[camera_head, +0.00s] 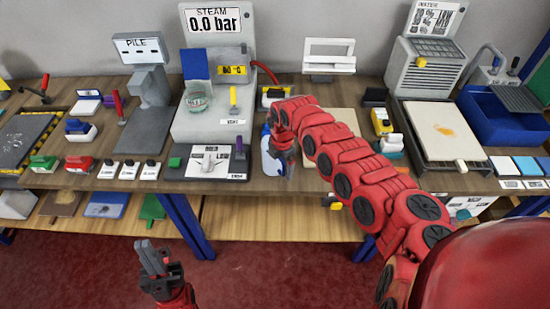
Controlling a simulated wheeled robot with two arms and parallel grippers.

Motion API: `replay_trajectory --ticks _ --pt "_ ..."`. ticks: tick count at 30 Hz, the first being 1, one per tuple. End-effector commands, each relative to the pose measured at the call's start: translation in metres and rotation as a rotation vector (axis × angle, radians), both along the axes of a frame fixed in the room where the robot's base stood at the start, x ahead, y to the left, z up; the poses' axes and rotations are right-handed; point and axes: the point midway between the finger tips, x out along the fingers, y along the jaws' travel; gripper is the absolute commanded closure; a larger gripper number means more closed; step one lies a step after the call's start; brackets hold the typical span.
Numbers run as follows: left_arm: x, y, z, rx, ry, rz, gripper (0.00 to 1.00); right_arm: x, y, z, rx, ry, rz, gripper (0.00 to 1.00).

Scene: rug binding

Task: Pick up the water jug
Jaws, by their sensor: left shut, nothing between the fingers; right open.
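A blue and white container (269,158), which looks like the water jug, stands near the front edge of the workbench in the middle of the head view. My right gripper (287,168) is open at its right side, pointing down, and covers part of it. I cannot tell whether the fingers touch it or are around it. My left gripper (152,258) is shut and empty, low over the red floor in front of the bench, away from the container.
A pale board (340,121) lies behind my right arm. A hot-plate-like press (440,130) and a blue sink (500,115) are at right. A lower shelf (270,218) runs under the bench.

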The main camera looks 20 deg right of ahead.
Motion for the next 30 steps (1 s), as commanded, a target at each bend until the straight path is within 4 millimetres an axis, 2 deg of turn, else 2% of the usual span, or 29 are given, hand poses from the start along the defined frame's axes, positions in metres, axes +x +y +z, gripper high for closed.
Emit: replay_trajectory --ticks 1,3,9,17,30 --pt "0.000 0.000 0.008 0.000 0.000 0.000 1.00 0.000 0.003 -0.002 0.002 0.002 0.002 0.02" --pt "0.000 0.000 0.013 0.000 0.000 0.000 1.00 0.001 0.003 -0.011 0.001 -0.001 0.002 0.02" --pt "0.000 0.000 0.013 0.000 0.000 0.000 1.00 0.002 0.002 -0.031 0.001 -0.003 0.001 0.02" --pt "0.000 0.000 0.012 0.000 0.000 0.000 1.00 0.003 0.001 -0.033 0.001 -0.004 0.000 0.02" --pt "0.000 0.000 0.012 0.000 0.000 0.000 1.00 0.003 0.001 -0.033 0.001 -0.004 0.000 0.80"
